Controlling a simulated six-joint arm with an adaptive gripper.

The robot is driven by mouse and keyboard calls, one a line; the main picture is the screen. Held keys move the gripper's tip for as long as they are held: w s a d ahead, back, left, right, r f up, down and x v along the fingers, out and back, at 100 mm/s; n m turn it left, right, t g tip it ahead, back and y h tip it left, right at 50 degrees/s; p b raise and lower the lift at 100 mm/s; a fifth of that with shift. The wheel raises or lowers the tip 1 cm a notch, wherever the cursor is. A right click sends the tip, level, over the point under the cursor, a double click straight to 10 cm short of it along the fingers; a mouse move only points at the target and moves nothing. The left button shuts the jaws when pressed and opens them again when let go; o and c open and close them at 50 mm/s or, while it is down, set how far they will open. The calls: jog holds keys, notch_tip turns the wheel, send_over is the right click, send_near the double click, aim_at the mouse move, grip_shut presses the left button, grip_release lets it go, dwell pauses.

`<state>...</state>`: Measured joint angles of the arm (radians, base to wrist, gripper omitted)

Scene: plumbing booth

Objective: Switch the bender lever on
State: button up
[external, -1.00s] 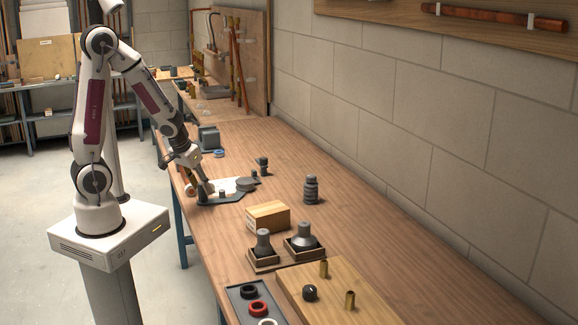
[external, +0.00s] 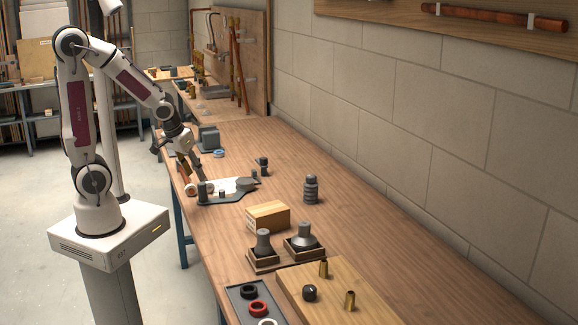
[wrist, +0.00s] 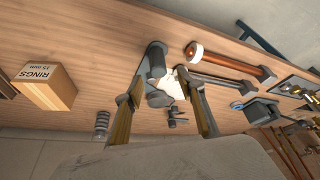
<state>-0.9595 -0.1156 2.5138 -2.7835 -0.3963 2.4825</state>
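The pipe bender (external: 238,198) lies on the bench, a dark base plate with a white top and grey round parts. In the wrist view its white part (wrist: 170,86) shows between my fingers, beside a dark upright cylinder (wrist: 154,62). A grey bar (wrist: 222,79), which looks like the lever, runs right from it. My gripper (external: 190,168) is above the far left side of the bender. In the wrist view my gripper (wrist: 165,90) has its fingers spread, with nothing seen held. I cannot tell the lever's exact position; my fingers hide part of the bender.
A copper pipe with a white end (wrist: 232,62) lies alongside the bar. A grey block (external: 208,138) is behind the bender. The bench's right side is mostly clear.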

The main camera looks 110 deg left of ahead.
jog(key=shift+v, duration=2)
jog(key=shift+d, duration=0.1)
